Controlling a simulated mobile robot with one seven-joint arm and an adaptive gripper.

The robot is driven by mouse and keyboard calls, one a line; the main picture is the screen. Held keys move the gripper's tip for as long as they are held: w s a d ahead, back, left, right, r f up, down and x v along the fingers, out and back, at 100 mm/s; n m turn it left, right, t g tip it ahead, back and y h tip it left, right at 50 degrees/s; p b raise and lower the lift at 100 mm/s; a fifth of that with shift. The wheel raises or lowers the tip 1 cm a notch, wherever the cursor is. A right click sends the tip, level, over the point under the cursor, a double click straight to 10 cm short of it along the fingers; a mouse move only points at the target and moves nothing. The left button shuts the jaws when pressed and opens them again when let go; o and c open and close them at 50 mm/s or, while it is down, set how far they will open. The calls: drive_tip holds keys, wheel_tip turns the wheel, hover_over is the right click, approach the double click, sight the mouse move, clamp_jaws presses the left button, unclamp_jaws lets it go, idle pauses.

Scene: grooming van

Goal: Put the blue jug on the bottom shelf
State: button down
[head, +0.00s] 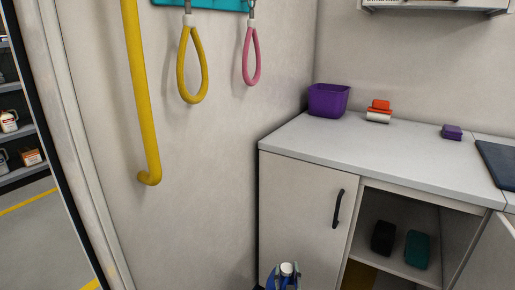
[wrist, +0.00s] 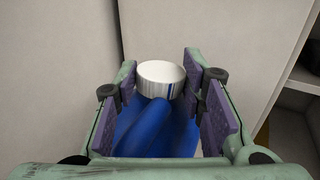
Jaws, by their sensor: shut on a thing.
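The blue jug (wrist: 155,130) with a white cap is between the purple-padded fingers of my gripper (wrist: 159,92), which is shut on it. In the head view the jug's top (head: 287,269) shows at the bottom edge, in front of the cabinet's closed left door. Most of its body is out of view there. The cabinet (head: 302,195) has an open bay to the right, with a shelf board (head: 393,262) bearing a black item and a green item. Below that board, only a small brownish part of the bottom space (head: 357,276) shows.
The closed door has a dark handle (head: 338,208). An open door (head: 492,258) stands at the lower right, beside the bay. The counter (head: 370,152) holds a purple bin (head: 328,101), an orange-and-white item (head: 379,111) and a small purple block (head: 452,132). A yellow grab rail (head: 140,90) is on the wall.

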sight(270, 281)
drive_tip(key=a, duration=0.2)
drive_tip(key=shift+w+a+y, duration=0.1)
drive_tip(key=shift+a+y, duration=0.2)
drive_tip(key=shift+a, duration=0.1)
drive_tip(key=shift+a+f+n, duration=0.3)
drive_tip(key=shift+a+f, duration=0.95)
drive_tip(key=shift+s+a+f, duration=0.1)
drive_tip(key=shift+a+f, duration=0.05)
drive_tip(key=shift+a, duration=0.25)
drive_tip(key=shift+s+a+f, duration=0.1)
drive_tip(key=shift+a, duration=0.5)
drive_tip(key=shift+w+a+r, duration=0.2)
drive_tip(key=shift+a+r, duration=1)
drive_tip(key=shift+r, duration=0.3)
